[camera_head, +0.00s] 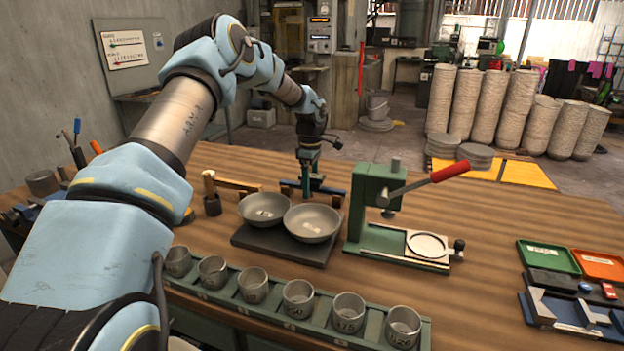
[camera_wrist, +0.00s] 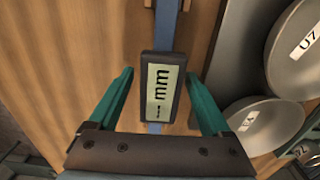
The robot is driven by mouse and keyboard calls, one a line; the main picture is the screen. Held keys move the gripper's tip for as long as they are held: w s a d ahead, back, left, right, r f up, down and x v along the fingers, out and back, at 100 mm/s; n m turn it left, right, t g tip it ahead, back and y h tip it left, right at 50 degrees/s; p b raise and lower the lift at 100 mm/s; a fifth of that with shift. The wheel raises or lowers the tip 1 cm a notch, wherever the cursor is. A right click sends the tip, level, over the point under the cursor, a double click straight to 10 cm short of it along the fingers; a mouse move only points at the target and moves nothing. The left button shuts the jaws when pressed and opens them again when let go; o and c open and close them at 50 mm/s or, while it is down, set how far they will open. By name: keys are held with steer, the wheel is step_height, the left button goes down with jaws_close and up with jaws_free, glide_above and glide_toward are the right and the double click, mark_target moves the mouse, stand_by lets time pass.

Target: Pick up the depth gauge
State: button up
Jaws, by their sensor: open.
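The depth gauge (camera_wrist: 162,92) has a dark body with a pale display reading "mm" and a blue bar running out above and below it. In the wrist view it lies between the two green fingers of my gripper (camera_wrist: 160,74), with a gap on each side. My gripper is open and holds nothing. In the head view my gripper (camera_head: 306,188) points down at the far side of the bench, behind the bowls. There the gauge is small and partly hidden by my fingers.
Two grey bowls (camera_head: 312,222) sit on a dark plate just in front of my gripper. A green press (camera_head: 380,205) with a red-handled lever stands to the right. A wooden-handled tool (camera_head: 209,188) stands to the left. A rack of metal cups (camera_head: 270,310) runs along the near edge.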

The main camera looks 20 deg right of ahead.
steer(key=shift+f, duration=0.35)
steer(key=shift+c, duration=0.3)
jaws_close()
